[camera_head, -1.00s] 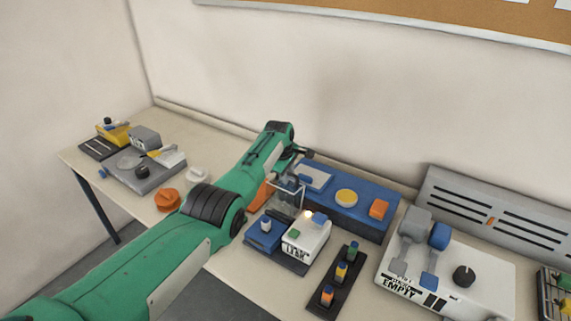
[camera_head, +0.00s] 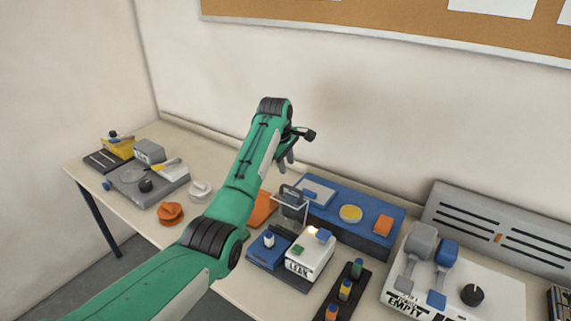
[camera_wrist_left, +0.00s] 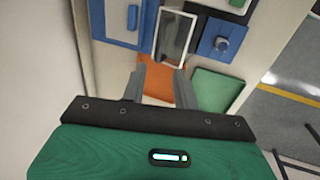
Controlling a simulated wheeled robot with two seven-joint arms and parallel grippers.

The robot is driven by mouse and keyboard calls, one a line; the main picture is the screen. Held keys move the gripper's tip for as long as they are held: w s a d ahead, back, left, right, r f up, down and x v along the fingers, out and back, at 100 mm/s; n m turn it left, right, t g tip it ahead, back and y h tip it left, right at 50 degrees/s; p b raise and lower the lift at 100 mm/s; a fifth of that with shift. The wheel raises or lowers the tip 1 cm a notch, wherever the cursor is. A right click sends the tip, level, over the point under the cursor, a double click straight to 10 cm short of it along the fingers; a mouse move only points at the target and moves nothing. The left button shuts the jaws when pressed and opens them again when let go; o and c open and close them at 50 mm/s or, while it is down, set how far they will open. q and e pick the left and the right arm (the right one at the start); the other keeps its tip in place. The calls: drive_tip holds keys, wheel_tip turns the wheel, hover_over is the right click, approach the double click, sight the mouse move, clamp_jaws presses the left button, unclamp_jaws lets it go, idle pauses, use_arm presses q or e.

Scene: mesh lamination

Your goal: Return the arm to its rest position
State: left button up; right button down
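My left arm (camera_head: 240,180) is green and reaches in from the left over the table. My left gripper (camera_head: 287,160) is raised above the bench, near the back wall. In the left wrist view my left gripper (camera_wrist_left: 161,72) has its two grey fingers apart with nothing between them. A clear framed piece with a dark handle (camera_head: 291,194) stands below the gripper, apart from it. It also shows beyond the fingertips in the wrist view (camera_wrist_left: 174,38). My right gripper is not in view.
A blue tray (camera_head: 372,243) with yellow and orange pieces lies behind the white LEAK box (camera_head: 311,256). The white EMPTY unit (camera_head: 448,280) stands at right. A grey station (camera_head: 128,178) and orange knob (camera_head: 170,213) are at left. Space above the table is open.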

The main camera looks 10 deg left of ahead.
use_arm(q)
drive_tip(key=shift+s+r, duration=0.1)
drive_tip(key=shift+r, duration=0.2)
drive_tip(key=shift+f, duration=0.1)
